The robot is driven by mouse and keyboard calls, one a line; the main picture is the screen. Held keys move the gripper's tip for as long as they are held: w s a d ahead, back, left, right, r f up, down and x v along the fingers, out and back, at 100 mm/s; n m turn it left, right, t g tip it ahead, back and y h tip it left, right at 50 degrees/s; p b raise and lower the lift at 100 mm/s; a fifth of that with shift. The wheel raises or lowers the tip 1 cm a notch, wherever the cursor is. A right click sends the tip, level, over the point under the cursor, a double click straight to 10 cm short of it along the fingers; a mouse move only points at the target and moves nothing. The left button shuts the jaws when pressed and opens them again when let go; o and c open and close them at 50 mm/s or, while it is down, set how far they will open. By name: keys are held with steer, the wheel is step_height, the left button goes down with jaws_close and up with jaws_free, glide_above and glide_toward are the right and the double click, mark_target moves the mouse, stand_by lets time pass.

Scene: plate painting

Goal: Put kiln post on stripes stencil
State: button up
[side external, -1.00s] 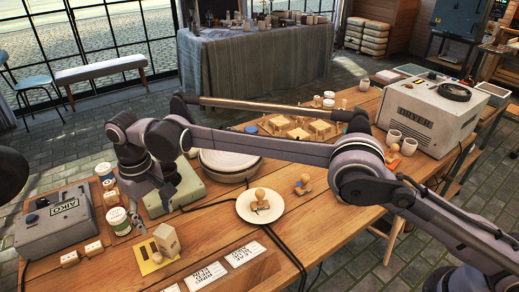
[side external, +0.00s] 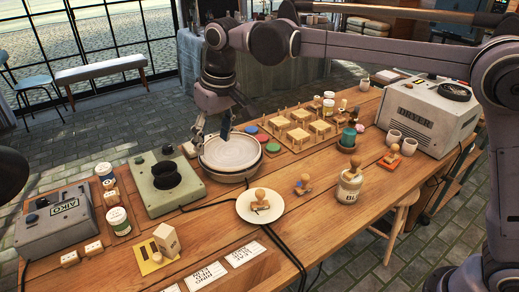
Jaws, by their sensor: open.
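A pale, upright block (side external: 167,240), apparently the kiln post, stands at the front left of the table. My gripper (side external: 211,138) is open and empty, pointing down over the left edge of the round pottery wheel, well behind the block.
White lettered cards (side external: 244,254) lie right of the block. A white plate (side external: 245,212) with a wooden stamp, a green box (side external: 160,202), a grey AIKO box (side external: 58,224) and the wheel (side external: 232,168) surround the middle. A dryer (side external: 428,115) stands at right.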

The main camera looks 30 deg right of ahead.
steer(key=s+d+r+t, duration=0.1)
steer(key=s+d, duration=0.1)
steer(key=d, duration=0.2)
steer(key=s+d+r, duration=0.1)
steer(key=s+d, duration=0.2)
steer(key=d, duration=0.2)
steer(key=s+d+f+m+t, duration=0.1)
steer(key=s+d+f+t, duration=0.1)
steer(key=s+d+f, duration=0.2)
steer(key=s+d+f+m+t+h, duration=0.1)
steer(key=s+d+f, duration=0.4)
steer(key=s+d, duration=0.6)
steer(key=shift+s+d+m+t, duration=0.3)
steer(key=shift+s+m+t, duration=0.2)
steer(key=shift+s, duration=0.75)
